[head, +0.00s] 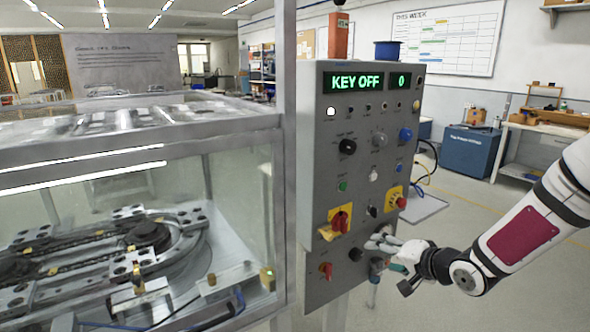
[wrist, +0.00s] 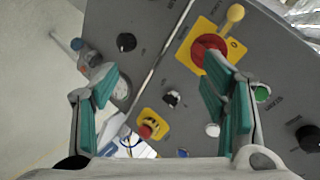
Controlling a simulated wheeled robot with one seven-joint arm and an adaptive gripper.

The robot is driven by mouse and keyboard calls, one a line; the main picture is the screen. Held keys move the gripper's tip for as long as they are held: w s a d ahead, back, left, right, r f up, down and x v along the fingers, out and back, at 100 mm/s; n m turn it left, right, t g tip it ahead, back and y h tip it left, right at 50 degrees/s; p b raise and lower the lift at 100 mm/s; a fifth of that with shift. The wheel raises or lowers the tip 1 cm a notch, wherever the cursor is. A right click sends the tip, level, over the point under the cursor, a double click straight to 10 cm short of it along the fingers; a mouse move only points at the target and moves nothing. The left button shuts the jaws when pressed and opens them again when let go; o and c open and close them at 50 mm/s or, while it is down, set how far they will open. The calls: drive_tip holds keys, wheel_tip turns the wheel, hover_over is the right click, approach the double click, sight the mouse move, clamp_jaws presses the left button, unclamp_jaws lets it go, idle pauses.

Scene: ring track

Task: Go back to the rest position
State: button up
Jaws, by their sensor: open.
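My gripper (head: 384,250) is at the lower right of the grey control panel (head: 330,120) in the head view, close in front of its face. In the wrist view my gripper (wrist: 160,92) has its two green-padded fingers spread wide, with nothing held between them. The panel face (wrist: 185,85) shows beyond and between the fingers. The right finger overlaps the edge of a red rotary switch (wrist: 207,48) with a yellow handle; I cannot tell whether they touch. The panel display (head: 356,83) reads KEY OFF and 0.
A glass-walled machine enclosure (head: 235,190) stands left of the panel. A red stop button (head: 398,202) on yellow and a red rotary switch (head: 340,221) sit on the panel. A blue cabinet (head: 470,150) and workbench stand behind. Open floor lies right of the panel.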

drive_tip(key=s+d+r+n+g+h+p, duration=0.1)
drive_tip(key=s+r+n+g+h, duration=0.1)
drive_tip(key=s+r+h, duration=0.35)
drive_tip(key=s+d+r+n+g+h, duration=0.2)
drive_tip(key=s+r, duration=0.6)
drive_tip(key=s, duration=0.1)
drive_tip(key=s+a+r+n+g+y, duration=0.1)
drive_tip(key=s+a+r, duration=0.1)
drive_tip(key=s, duration=0.9)
drive_tip(key=s+a+r+n+g+y+p, duration=0.1)
drive_tip(key=s+a, duration=0.4)
drive_tip(key=s, duration=0.6)
drive_tip(key=shift+s+r+n+g, duration=0.4)
drive_tip(key=shift+r+n+g, duration=0.1)
drive_tip(key=shift+r, duration=0.25)
drive_tip(key=shift+y, duration=0.25)
